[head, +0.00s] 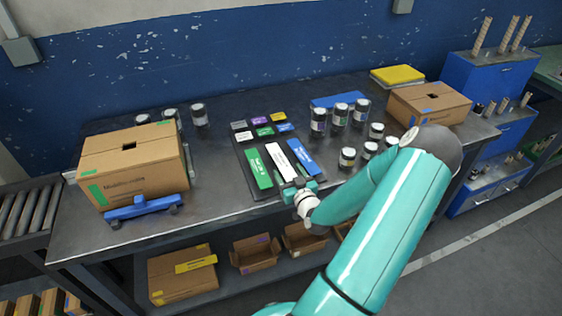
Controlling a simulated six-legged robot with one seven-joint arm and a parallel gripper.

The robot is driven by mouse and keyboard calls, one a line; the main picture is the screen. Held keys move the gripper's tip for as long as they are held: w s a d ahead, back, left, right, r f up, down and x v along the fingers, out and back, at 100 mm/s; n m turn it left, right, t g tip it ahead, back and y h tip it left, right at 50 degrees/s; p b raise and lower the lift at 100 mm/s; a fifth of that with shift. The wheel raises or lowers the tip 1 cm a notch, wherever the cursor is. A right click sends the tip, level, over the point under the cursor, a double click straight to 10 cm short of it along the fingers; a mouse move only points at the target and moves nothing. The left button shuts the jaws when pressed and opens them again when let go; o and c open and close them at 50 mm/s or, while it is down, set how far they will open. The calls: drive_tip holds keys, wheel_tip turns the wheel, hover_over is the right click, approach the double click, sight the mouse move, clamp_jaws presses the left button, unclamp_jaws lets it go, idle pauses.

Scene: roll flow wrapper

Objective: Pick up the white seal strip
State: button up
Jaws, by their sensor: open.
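The white seal strip (280,162) lies on a dark tray (241,168) on the metal workbench. A long green strip (258,168) lies to its left and a long blue strip (302,157) to its right. My gripper (296,183) is open at the near end of the white strip, and its fingers cover part of that end. From this view I cannot tell the height of the fingers above the strip or whether they touch it.
Smaller coloured pieces (262,120) lie at the tray's far end. Several jars (340,118) stand to the right. A cardboard box (133,165) stands at left, another (428,104) at right. Bare bench (215,195) lies left of the tray.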

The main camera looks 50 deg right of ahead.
drive_tip(key=shift+w+d, duration=0.3)
drive_tip(key=shift+w, duration=0.35)
drive_tip(key=c, duration=1)
drive_tip(key=shift+r, duration=0.2)
drive_tip(key=shift+c, duration=0.2)
